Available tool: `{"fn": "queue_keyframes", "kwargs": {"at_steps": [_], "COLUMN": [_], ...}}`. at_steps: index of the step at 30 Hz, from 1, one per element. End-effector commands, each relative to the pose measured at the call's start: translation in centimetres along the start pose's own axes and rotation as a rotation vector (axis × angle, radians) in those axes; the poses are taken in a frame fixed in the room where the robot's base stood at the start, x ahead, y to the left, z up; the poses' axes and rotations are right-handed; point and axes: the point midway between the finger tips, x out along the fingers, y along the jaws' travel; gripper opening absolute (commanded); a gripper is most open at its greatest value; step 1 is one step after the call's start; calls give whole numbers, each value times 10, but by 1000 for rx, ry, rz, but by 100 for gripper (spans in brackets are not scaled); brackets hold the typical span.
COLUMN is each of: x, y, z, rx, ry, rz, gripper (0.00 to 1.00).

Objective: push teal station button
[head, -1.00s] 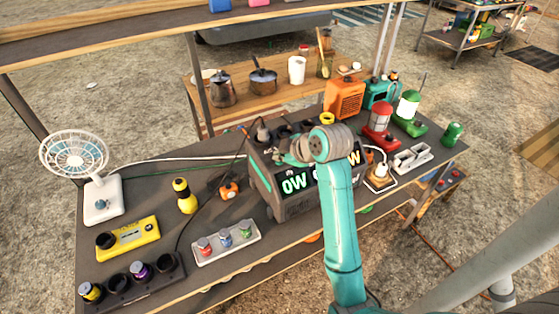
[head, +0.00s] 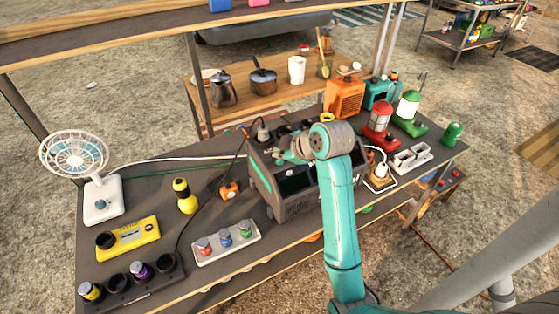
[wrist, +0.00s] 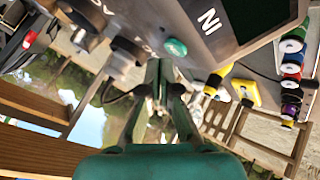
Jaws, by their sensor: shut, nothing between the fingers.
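The dark grey power station (head: 288,208) stands mid-table, its display panels dark in the head view. In the wrist view the station (wrist: 235,25) fills the upper part, with the round teal button (wrist: 176,47) on its face beside white lettering. My gripper (wrist: 159,66) is shut and empty, its fingertips close to the button, just below and left of it in the picture. I cannot tell whether they touch. In the head view my gripper (head: 287,151) is over the station's top, and the button is not distinguishable there.
A plug (head: 263,131) stands in the station's top, with a cable running left. Red (head: 380,126) and green (head: 407,112) lanterns stand to the right.

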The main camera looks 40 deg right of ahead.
Motion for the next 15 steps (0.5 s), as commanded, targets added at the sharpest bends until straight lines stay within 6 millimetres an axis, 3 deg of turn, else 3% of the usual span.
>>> {"fn": "queue_keyframes", "kwargs": {"at_steps": [15], "x": [-24], "y": [18], "z": [-18], "rx": [-1], "ry": [1], "rz": [2], "gripper": [0]}}
